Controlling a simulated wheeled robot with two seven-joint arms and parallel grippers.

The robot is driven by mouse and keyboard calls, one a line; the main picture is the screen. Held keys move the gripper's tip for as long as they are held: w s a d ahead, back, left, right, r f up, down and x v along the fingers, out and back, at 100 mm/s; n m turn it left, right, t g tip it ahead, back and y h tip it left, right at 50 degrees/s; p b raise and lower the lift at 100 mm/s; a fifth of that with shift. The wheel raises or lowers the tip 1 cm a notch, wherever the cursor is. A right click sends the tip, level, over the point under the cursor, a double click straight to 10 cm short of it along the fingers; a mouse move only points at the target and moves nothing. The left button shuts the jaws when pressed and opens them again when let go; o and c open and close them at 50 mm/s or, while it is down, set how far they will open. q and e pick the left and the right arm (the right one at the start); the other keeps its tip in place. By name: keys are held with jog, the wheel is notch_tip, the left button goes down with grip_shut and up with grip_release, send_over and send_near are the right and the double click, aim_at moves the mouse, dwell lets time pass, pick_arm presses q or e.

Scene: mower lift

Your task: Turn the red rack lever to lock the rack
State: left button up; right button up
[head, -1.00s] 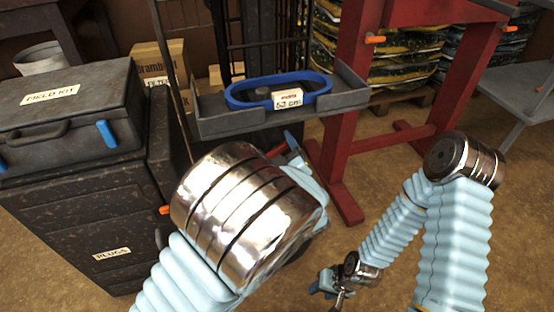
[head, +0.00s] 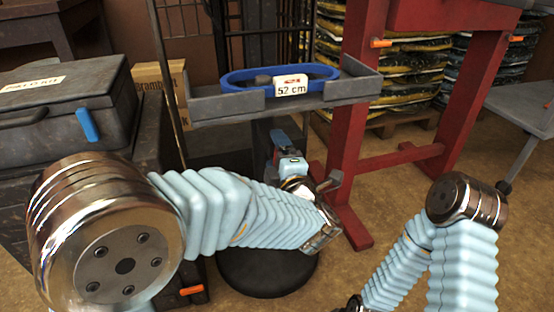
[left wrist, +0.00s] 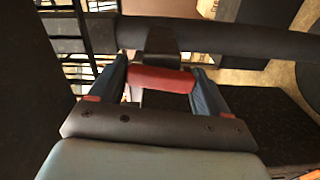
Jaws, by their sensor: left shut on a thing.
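The red rack lever (left wrist: 162,79) shows in the left wrist view as a short red bar between the blue fingers of my left gripper. The fingers are shut on it. A dark bracket and a thick dark bar (left wrist: 225,38) lie just beyond it. In the head view my left gripper (head: 281,142) is below the grey tray, in front of a dark post; the lever is mostly hidden there by the gripper. My right arm hangs at the lower right, and its gripper is out of the picture.
The grey tray (head: 225,108) holds a blue loop (head: 240,82) labelled 52 cm. A red frame (head: 345,150) stands right of the tray. A black case (head: 60,115) sits on a cabinet at the left. Floor is open between the red frame and my right arm.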

pick_arm(q)
jog(key=shift+f+n, duration=0.1)
jog(key=shift+n, duration=0.6)
jog(key=o, duration=1)
jog(key=shift+c, duration=0.2)
jog(key=v, duration=1.4)
jog(key=shift+p, duration=0.45)
